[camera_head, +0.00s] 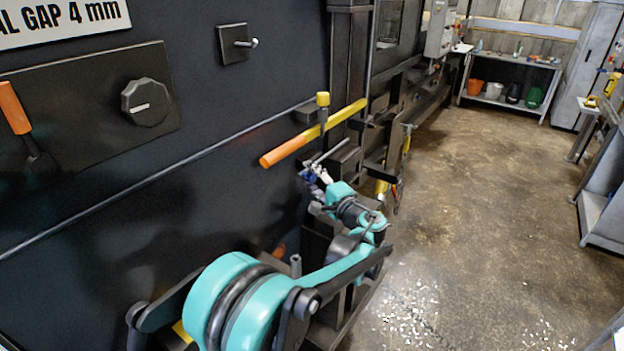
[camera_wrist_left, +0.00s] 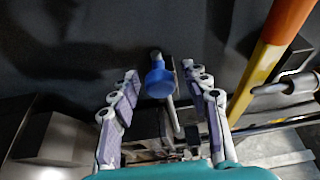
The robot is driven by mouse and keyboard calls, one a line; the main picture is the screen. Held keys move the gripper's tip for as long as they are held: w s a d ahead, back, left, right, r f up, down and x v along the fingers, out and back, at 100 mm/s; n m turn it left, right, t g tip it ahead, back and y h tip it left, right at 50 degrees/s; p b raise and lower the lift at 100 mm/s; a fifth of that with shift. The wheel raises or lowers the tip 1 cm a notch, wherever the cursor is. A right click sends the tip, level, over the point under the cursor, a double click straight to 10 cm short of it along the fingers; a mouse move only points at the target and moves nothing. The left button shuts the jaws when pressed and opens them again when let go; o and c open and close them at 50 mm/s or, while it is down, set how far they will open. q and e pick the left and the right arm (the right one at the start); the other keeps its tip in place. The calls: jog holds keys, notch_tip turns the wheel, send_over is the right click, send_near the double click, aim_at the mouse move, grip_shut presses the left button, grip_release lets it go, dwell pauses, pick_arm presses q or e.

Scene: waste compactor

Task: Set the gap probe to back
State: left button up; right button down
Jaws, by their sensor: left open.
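A small lever with a blue knob (camera_wrist_left: 159,83) on a thin metal rod shows in the left wrist view; it appears to be the gap probe, though no label on it is readable. My left gripper (camera_wrist_left: 163,98) is open, with one purple-padded finger on each side of the knob and visible space between them. In the head view the left gripper (camera_head: 319,180) is at the dark machine's side, and the blue knob (camera_head: 307,176) is small and partly covered by the fingers. The foot of the lever is unclear. My right gripper is not in view.
A yellow bar with an orange grip (camera_head: 285,150) passes close above the left gripper; it also shows in the wrist view (camera_wrist_left: 262,70). A dark panel carries a black knob (camera_head: 147,103) and an orange-handled lever (camera_head: 15,108). Open floor (camera_head: 480,190) lies to the right.

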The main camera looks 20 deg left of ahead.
pick_arm(q)
grip_shut()
jog(key=s+a, duration=0.2)
jog(key=s, duration=0.4)
jog(key=shift+p, duration=0.4)
jog(key=shift+a+f, duration=0.1)
grip_release()
jog(key=shift+s, duration=0.15)
